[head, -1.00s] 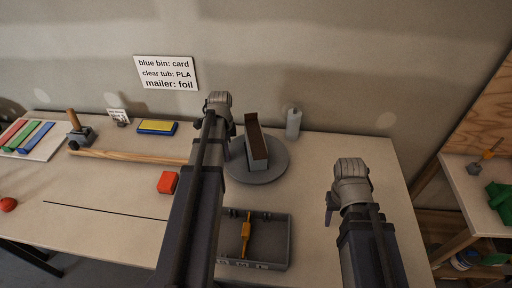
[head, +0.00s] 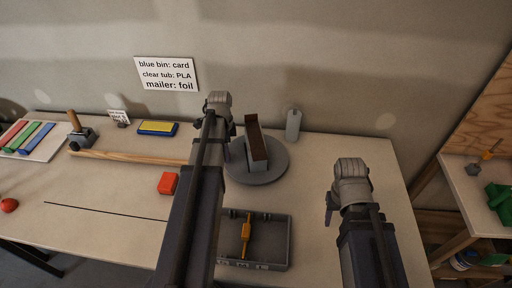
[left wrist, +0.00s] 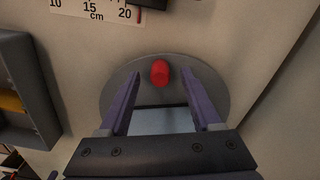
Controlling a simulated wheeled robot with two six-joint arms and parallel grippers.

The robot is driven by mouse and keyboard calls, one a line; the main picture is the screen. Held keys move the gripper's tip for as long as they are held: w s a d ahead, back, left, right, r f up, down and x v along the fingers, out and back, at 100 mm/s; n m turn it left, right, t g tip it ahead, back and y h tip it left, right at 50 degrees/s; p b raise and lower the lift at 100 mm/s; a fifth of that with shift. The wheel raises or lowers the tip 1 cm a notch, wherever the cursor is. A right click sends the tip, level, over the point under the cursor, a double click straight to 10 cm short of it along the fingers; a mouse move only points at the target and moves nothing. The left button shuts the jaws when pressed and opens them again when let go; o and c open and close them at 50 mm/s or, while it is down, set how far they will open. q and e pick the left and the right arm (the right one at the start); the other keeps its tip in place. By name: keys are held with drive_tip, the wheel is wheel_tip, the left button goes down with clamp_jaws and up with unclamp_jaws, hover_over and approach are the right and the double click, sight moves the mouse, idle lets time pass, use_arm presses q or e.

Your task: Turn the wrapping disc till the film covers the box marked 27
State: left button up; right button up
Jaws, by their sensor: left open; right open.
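The grey round wrapping disc (head: 270,174) lies at the back of the table, and the left wrist view shows it too (left wrist: 217,88). A pale grey box (head: 249,158) with a dark brown upright part (head: 256,140) stands on it. No number is readable. A red knob (left wrist: 160,73) stands on the disc and is hidden behind my left arm in the head view. My left gripper (left wrist: 161,76) is open, its fingers on either side of the knob, with gaps showing. My right gripper (head: 331,208) is open and empty above the table, right of the tray.
A grey tray (head: 285,241) with a yellow-orange tool (head: 246,232) sits in front of the disc. A white bottle (head: 293,124) stands behind it to the right. A red block (head: 168,183) and a wooden rod (head: 130,157) lie left of my left arm. The table's right side is clear.

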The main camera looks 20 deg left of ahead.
use_arm(q)
wheel_tip(320, 180, up, 10)
drive_tip(key=p, duration=0.9)
drive_tip(key=shift+f, duration=0.25)
drive_tip(key=shift+o, duration=0.2)
drive_tip(key=o, duration=0.5)
wheel_tip(320, 180, up, 8)
drive_tip(key=p, duration=0.7)
drive_tip(key=shift+f+p, duration=0.15)
drive_tip(key=shift+p, duration=0.2)
